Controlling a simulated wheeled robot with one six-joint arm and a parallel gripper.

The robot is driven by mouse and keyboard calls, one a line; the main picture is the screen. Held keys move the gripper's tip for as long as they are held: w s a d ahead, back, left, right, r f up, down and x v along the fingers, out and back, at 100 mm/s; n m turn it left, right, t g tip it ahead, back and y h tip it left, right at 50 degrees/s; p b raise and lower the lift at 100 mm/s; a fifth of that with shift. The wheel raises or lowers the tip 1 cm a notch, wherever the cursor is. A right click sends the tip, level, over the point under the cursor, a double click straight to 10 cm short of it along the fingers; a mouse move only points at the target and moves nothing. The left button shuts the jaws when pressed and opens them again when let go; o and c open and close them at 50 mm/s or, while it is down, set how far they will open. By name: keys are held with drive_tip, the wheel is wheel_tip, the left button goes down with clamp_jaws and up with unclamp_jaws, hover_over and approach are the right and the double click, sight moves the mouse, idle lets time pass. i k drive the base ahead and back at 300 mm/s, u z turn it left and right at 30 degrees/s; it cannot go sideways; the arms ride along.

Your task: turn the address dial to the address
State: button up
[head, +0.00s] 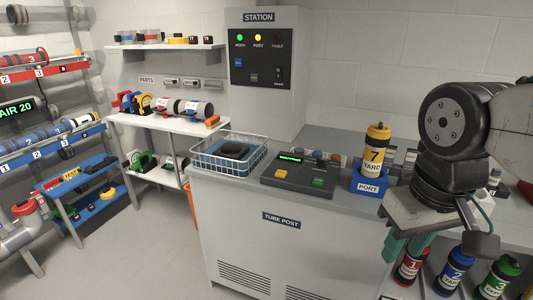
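The tube post console (300,175) is a dark box on the counter. The display text and any dial setting are too small to read. A yellow-topped canister marked 7 (377,148) stands upright in the blue port (368,181), right of the console. My gripper (407,246) hangs at the right, in front of the counter and away from the console. Its two teal fingers point down, apart, with nothing seen between them.
A wire basket (229,155) with a dark item stands left of the console. The station panel (262,60) behind shows green and yellow lights lit. Red, blue and green canisters (453,270) stand low at the right.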

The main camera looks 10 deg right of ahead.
sight(320, 163)
drive_tip(key=u, duration=0.5)
drive_tip(key=i, duration=1.25)
drive_tip(key=z, duration=0.95)
drive_tip(key=i, duration=0.3)
drive_tip(key=z, duration=0.25)
